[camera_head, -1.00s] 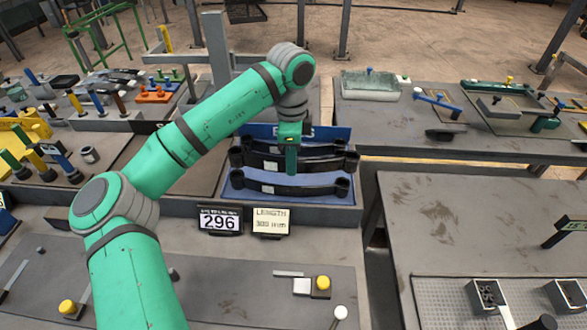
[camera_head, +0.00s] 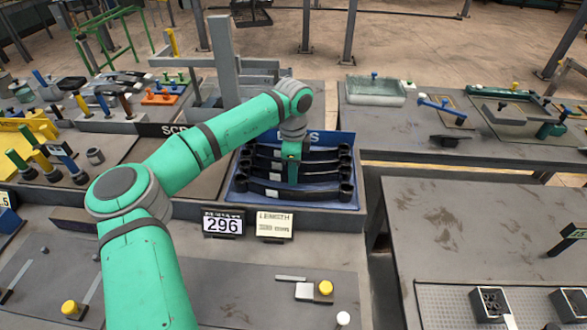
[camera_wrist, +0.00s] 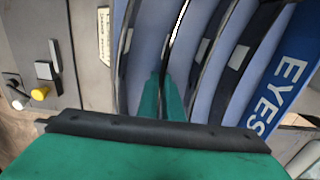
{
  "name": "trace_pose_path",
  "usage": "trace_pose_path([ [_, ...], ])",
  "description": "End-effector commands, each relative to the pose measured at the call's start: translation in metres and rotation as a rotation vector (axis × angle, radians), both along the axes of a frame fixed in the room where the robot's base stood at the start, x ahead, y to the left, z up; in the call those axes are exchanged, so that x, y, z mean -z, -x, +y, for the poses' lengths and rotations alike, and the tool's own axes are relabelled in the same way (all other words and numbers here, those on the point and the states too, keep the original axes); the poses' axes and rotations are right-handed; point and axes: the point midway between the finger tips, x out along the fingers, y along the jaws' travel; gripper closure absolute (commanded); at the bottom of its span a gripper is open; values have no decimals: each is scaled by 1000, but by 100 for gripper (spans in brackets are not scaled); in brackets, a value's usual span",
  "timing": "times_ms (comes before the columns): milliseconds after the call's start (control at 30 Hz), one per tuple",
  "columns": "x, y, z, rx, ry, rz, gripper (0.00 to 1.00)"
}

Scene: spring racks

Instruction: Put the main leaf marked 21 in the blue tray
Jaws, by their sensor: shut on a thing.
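My gripper (camera_head: 292,172) is down among several black curved leaves in a blue tray (camera_head: 355,204). In the wrist view my green fingers (camera_wrist: 163,98) are shut on one thin leaf (camera_wrist: 172,48), seen nearly edge-on. One leaf (camera_wrist: 125,45) lies on its left, and others with white tags (camera_wrist: 240,58) lie on its right. The front leaf (camera_head: 265,190) shows rolled eyes and a white tag in the head view. No mark 21 can be read. Whether the held leaf touches the tray floor is hidden.
A sign reading 296 (camera_head: 222,223) and a LENGTH card (camera_head: 274,225) stand before the tray. A grey post (camera_head: 223,65) rises behind it. The bench at right (camera_head: 450,215) has a wide bare area; tools crowd the left bench.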

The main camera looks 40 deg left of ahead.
Motion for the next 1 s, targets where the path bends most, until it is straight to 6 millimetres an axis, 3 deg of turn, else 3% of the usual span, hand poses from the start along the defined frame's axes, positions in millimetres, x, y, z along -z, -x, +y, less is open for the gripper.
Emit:
trace_pose_path([
  [467,5,0,1,-2,0,-4,100],
  [567,6,0,0,0,-1,-1,77],
  [600,6,0,0,0,-1,-1,75],
  [1000,1,-1,-2,3,-1,-1,75],
])
